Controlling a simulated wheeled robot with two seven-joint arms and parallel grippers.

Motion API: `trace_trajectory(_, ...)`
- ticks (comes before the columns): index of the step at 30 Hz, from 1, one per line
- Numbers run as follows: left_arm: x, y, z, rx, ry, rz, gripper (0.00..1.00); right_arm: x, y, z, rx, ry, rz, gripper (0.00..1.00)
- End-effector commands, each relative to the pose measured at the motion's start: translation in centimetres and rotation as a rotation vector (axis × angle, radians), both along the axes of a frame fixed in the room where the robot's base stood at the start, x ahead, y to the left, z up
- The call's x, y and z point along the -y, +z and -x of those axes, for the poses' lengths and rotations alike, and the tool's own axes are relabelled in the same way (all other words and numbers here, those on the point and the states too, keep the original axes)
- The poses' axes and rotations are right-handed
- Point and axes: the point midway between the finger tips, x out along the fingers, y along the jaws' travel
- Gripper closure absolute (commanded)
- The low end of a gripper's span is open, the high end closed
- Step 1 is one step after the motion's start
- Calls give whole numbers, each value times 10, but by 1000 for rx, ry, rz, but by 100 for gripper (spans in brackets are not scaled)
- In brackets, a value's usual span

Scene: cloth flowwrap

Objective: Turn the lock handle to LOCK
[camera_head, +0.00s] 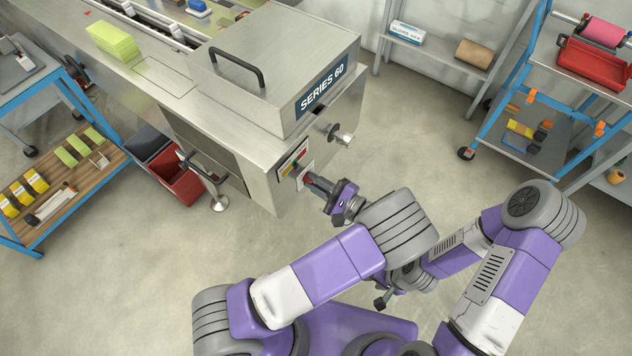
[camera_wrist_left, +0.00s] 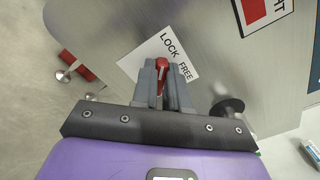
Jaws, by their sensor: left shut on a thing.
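The lock handle (camera_wrist_left: 162,66) is a small red lever on the steel side of the Series 60 machine (camera_head: 275,85). In the left wrist view it sits between my left fingers, which are shut on it. A white label (camera_wrist_left: 146,57) behind it reads LOCK and FREE. The red end lies just below LOCK and left of FREE. In the head view my left gripper (camera_head: 316,186) reaches the machine's side panel and mostly hides the handle. My right gripper (camera_head: 383,298) is low beside my left arm, away from the machine, partly hidden; its jaws are unclear.
A round metal knob (camera_head: 341,135) sticks out above the handle. A red bin (camera_head: 185,184) stands on the floor left of the machine. A blue-framed cart (camera_head: 70,190) is at left, another rack (camera_head: 478,105) at right. Open floor lies between.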

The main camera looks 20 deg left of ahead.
Motion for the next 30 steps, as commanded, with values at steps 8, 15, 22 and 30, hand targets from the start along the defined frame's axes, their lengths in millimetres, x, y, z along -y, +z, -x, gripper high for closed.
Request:
trace_trajectory(8,1,-2,0,1,-2,8,100,0,0,0,0,0,0,61)
trace_trajectory(15,1,-1,0,1,-1,6,61,0,0,0,0,0,0,61)
trace_trajectory(22,0,-1,0,2,-1,3,61,0,0,0,0,0,0,61)
trace_trajectory(30,20,-1,5,3,12,5,61,0,-2,0,0,0,0,61)
